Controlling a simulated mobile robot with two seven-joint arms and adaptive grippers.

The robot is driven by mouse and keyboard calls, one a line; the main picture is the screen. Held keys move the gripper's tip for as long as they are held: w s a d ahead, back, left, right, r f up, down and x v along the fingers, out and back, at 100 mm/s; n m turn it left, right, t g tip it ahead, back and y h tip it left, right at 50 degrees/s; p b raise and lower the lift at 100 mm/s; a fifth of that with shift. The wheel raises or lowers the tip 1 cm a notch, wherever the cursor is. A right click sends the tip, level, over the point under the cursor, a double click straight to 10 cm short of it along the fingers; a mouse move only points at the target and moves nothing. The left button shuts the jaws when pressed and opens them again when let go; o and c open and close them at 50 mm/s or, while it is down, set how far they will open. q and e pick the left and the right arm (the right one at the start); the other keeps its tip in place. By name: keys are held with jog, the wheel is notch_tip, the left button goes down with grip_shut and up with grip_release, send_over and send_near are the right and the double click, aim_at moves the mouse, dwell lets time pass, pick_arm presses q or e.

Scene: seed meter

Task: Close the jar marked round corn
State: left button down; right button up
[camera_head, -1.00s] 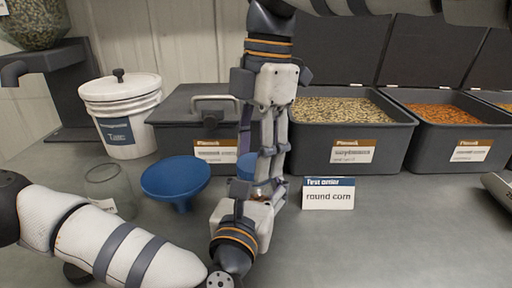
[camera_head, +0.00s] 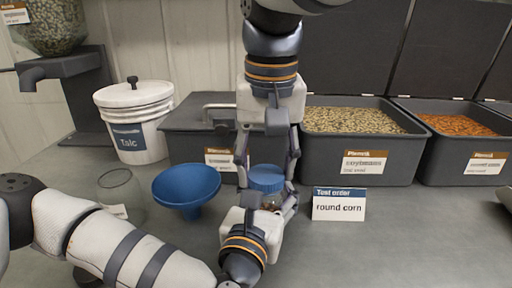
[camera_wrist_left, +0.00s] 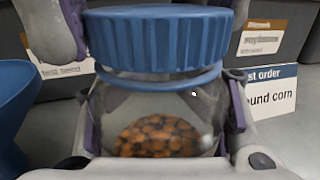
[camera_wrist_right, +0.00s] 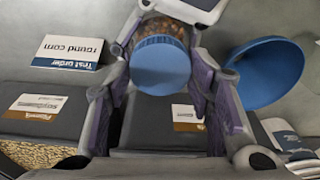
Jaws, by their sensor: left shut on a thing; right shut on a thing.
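A clear jar with orange-brown corn (camera_wrist_left: 160,135) stands upright in the left wrist view, between the fingers of my left gripper (camera_head: 267,212), which is shut on it. A ribbed blue lid (camera_wrist_left: 160,38) sits level over the jar's mouth. A thin blue ring shows just below the lid; I cannot tell whether the lid is fully seated. My right gripper (camera_wrist_right: 162,62) reaches down from above and is shut on the lid (camera_head: 266,178). In the right wrist view the lid's top (camera_wrist_right: 160,66) lies between its fingertips. A card reading "round corn" (camera_head: 338,205) stands right of the jar.
A blue funnel (camera_head: 187,188) stands close left of the jar, near an empty clear glass (camera_head: 118,196). Behind are a white talc bucket (camera_head: 135,125), a closed grey bin (camera_head: 190,150) and open seed bins (camera_head: 352,155). The front right counter is clear.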

jog(key=o, duration=0.8)
jog(key=shift+c, duration=0.2)
jog(key=shift+r, duration=2.25)
jog(key=shift+c, duration=0.5)
